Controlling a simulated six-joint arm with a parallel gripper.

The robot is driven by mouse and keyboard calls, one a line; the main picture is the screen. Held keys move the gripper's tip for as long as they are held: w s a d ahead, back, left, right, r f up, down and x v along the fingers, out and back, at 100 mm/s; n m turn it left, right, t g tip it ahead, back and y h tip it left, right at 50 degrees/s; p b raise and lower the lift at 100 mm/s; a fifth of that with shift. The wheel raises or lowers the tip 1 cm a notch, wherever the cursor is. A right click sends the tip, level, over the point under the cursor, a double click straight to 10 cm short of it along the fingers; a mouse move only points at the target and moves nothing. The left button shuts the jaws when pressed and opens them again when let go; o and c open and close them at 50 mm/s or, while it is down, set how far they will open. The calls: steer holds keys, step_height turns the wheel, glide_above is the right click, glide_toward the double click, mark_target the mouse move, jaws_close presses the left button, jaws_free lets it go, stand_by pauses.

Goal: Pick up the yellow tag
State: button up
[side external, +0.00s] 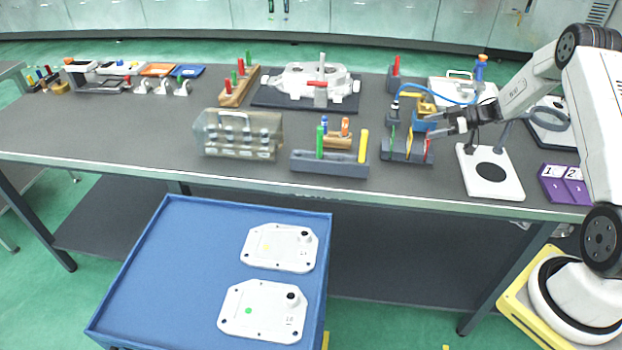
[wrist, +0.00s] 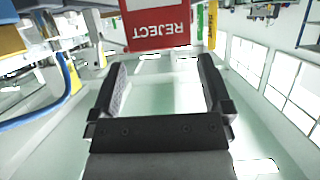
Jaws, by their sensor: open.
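The yellow tag (side external: 409,142) stands upright in a dark grey rack (side external: 400,156), between a green tag (side external: 392,137) and a red tag (side external: 427,148). In the wrist view the yellow tag (wrist: 212,24) is a thin strip at the top, right of the red tag (wrist: 157,27), which reads REJECT. My gripper (side external: 433,124) is open and empty, close to the red tag's end of the rack. In the wrist view the open jaws (wrist: 160,62) have the red tag beyond them, and the yellow tag lies right of the gap.
A blue block with a yellow part (side external: 424,112) and a blue hose (side external: 440,98) stand close behind my gripper. A rack with green and yellow pegs (side external: 330,165) is to the left. A white plate with a black disc (side external: 490,185) lies to the right.

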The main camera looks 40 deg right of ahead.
mark_target(409, 143)
steer(key=shift+x, duration=2.6)
steer(key=shift+s+f, duration=0.1)
steer(key=shift+c, duration=0.2)
steer(key=c, duration=1.1)
